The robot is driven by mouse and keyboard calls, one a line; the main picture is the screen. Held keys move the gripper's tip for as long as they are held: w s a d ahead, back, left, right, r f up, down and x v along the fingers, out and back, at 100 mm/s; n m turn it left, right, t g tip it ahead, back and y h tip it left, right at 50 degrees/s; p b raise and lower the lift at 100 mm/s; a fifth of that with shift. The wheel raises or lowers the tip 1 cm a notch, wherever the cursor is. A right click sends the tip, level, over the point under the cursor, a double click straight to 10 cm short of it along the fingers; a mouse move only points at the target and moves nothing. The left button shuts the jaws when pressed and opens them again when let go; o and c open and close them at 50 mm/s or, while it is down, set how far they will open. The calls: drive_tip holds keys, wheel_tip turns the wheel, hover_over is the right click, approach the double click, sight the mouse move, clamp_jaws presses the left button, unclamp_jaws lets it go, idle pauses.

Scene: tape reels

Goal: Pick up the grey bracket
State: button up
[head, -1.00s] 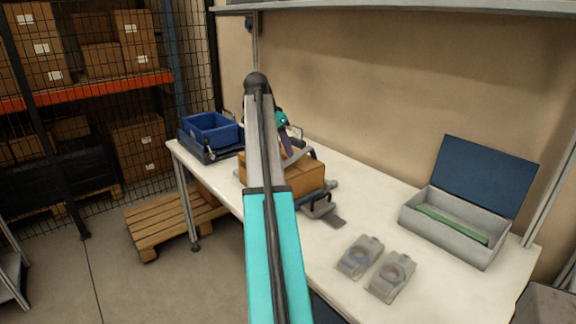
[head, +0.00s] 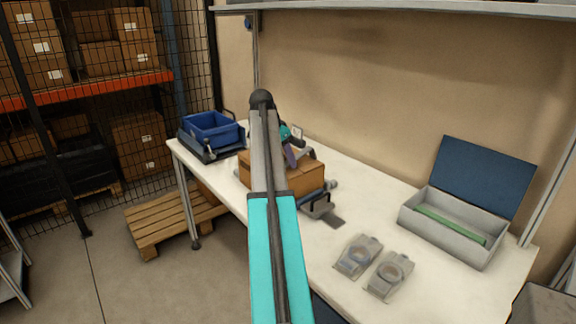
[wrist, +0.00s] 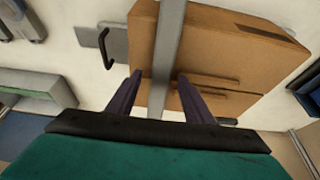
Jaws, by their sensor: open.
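I cannot tell which is the grey bracket meant. My gripper (wrist: 159,77) is open, its two dark purple fingers apart above a brown carton (wrist: 225,50). A grey strip (wrist: 166,45) runs across the carton between the fingers; whether it is a separate part is unclear. In the head view my arm hides part of the carton, and the gripper is well left of the two grey pieces.
A grey case (head: 450,235) with an open blue lid and a green strip inside stands at the right. A blue bin (head: 211,130) stands at the far left of the bench (head: 400,210). A grey plate with a black handle (head: 321,208) sits beside the carton.

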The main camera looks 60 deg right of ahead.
idle(0.3)
clamp_jaws()
drive_tip(key=shift+r, duration=0.1)
drive_tip(key=shift+r+b, duration=0.55)
drive_tip(key=shift+r, duration=1.05)
drive_tip(key=s+a+r+b, duration=0.1)
drive_tip(key=s+a+b, duration=0.1)
drive_tip(key=s+a, duration=0.7)
drive_tip(key=a, duration=0.4)
drive_tip(key=shift+r+b, duration=0.3)
drive_tip(key=shift+a, duration=0.1)
